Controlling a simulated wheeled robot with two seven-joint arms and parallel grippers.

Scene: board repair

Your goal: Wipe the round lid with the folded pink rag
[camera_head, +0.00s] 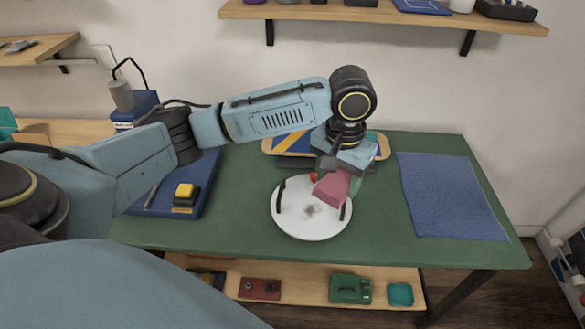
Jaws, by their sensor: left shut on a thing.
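The round white lid (296,222) lies on the green table, with a dark handle at its left and another at its right. A small grey-brown smudge (310,210) shows near its middle. My left gripper (338,172) is above the lid's right part, shut on the folded pink rag (331,189). The rag is at the right of the smudge; I cannot tell whether it touches the lid. A small red thing (313,177) shows at the rag's left, partly hidden. My right gripper is not in view.
A tray with a yellow and blue pattern (289,143) lies behind the lid. A blue mat (450,196) covers the table's right side. A blue board with a yellow-topped block (185,192) is at the left. Green table top (395,225) is clear between lid and mat.

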